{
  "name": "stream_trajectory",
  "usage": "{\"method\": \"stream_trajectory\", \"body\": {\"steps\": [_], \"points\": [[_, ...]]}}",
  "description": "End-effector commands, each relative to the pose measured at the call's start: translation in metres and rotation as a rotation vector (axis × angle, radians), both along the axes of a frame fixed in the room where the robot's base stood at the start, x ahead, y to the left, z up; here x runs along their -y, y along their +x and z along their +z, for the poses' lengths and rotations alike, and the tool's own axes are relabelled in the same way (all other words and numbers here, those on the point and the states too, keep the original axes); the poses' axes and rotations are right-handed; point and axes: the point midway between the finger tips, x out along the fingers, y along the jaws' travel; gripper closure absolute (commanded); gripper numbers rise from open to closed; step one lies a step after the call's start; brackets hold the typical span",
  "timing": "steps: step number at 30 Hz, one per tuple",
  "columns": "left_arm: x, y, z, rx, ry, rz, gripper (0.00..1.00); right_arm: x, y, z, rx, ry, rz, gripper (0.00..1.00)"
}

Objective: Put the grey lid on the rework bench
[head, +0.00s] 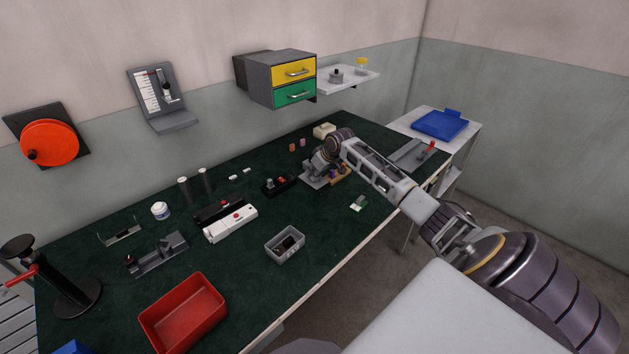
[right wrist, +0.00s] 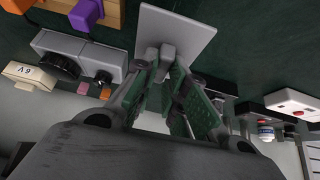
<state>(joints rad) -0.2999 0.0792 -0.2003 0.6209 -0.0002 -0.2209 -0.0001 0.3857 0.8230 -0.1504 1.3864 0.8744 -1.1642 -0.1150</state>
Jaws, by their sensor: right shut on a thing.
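The grey lid (right wrist: 186,28) is a flat square plate with a small block-like knob. In the right wrist view my right gripper (right wrist: 165,60) is shut on this knob, with the plate beyond the fingertips. In the head view my right gripper (head: 319,166) is over the far part of the green-topped bench (head: 330,235), with the lid (head: 312,183) at its fingers. I cannot tell whether the lid touches the bench top. A white side table (head: 466,128) stands at the right; no label shows which surface is the rework bench. My left gripper is out of view.
A blue tray (head: 440,124) lies on the side table. An orange-brown block (head: 341,176) with purple parts is close to my gripper. A black fixture (head: 279,186), white device (head: 230,222), grey box (head: 285,245) and red bin (head: 183,313) stand leftward. The bench's front strip is partly clear.

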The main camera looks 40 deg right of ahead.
Motion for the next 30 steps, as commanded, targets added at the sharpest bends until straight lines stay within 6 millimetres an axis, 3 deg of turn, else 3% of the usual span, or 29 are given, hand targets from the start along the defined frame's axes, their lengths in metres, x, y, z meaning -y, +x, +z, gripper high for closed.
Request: {"method": "stream_trajectory", "body": {"steps": [8,18,30], "points": [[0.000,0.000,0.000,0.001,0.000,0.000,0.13,0.000,0.000,-0.005,0.000,0.001,0.001,1.00],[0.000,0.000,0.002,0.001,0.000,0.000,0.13,0.000,0.000,-0.036,0.000,0.001,0.001,1.00],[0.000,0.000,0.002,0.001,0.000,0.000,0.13,0.000,0.000,-0.039,0.000,0.000,0.000,1.00]]}}
